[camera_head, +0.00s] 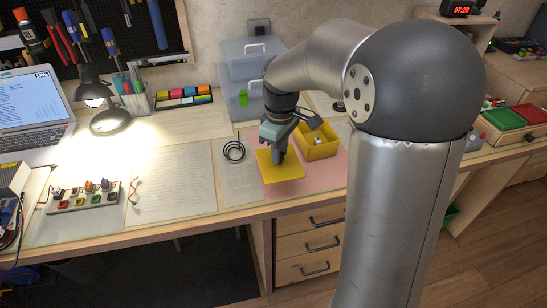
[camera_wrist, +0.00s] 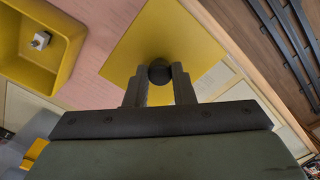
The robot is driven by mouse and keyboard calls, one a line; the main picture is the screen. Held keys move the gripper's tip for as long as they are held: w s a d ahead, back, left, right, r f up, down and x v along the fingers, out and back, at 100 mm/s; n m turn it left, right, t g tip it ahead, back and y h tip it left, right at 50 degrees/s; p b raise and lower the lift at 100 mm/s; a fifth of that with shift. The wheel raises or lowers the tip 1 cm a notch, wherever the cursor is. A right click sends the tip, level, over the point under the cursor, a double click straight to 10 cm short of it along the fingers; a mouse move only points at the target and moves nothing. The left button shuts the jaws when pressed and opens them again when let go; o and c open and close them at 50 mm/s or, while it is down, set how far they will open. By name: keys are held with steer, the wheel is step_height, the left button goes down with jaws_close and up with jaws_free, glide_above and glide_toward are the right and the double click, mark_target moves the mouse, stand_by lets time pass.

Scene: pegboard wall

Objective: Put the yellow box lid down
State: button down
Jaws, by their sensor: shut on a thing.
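The yellow box lid (camera_head: 289,172) is a flat square panel over the pink mat (camera_head: 325,178), near the front edge of the desk. It also shows in the wrist view (camera_wrist: 140,50), with a dark round knob (camera_wrist: 159,72) at its middle. My gripper (camera_head: 279,158) is above the lid, its two fingers (camera_wrist: 160,75) shut on the knob. I cannot tell whether the lid touches the mat or is slightly above it. The open yellow box (camera_head: 322,151) stands just behind and right of the lid, with a small whitish object (camera_wrist: 41,40) inside.
A coiled black cable (camera_head: 234,151) lies left of the mat. Clear plastic bins (camera_head: 252,62) stand behind. A lit lamp (camera_head: 110,121), a paper sheet (camera_head: 172,178) and a block with several coloured pieces (camera_head: 84,198) are farther left. Drawers (camera_head: 310,243) are below the desk edge.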

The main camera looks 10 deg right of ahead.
steer(key=w+f, duration=0.1)
steer(key=f, duration=0.1)
steer(key=w+f, duration=0.2)
steer(key=shift+w+f, duration=0.1)
steer(key=shift+w, duration=0.15)
steer(key=shift+f, duration=1.5)
steer(key=shift+b, duration=0.3)
steer(key=shift+f, duration=0.2)
steer(key=c, duration=1.2)
jaws_free()
steer(key=shift+c, duration=0.2)
steer(key=shift+r, duration=0.15)
